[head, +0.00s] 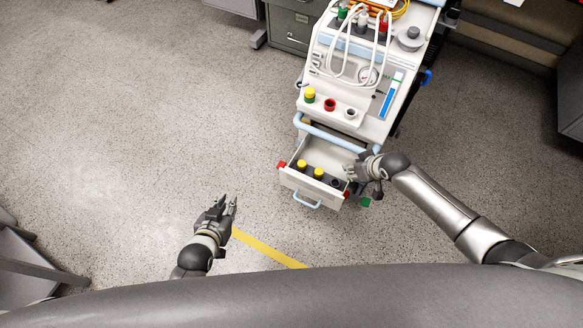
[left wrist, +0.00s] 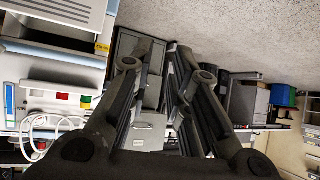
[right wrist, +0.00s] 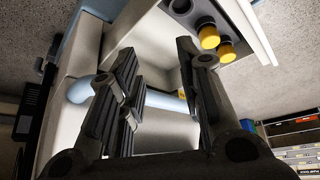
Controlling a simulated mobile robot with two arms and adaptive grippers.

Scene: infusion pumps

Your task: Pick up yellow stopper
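Two yellow stoppers on dark bodies, one (head: 302,164) and another (head: 318,173), stand in the front of the cart's open drawer (head: 299,183). In the right wrist view they show at the upper right, one (right wrist: 209,38) and the other (right wrist: 227,53) beside it. Another yellow stopper (head: 310,93) with a green lower part sits on the cart top. My right gripper (head: 359,166) is at the drawer's right side; its fingers are open and empty (right wrist: 160,80), with the stoppers outside them. My left gripper (head: 228,201) is open and empty over the floor, left of the drawer.
The pump cart (head: 347,90) carries white tubes, a red stopper (head: 330,104) and a blue-and-white label or device (head: 391,95). A light blue handle bar (head: 330,133) crosses above the drawer. Cabinets (head: 291,24) stand at the back. The floor left of the cart is clear.

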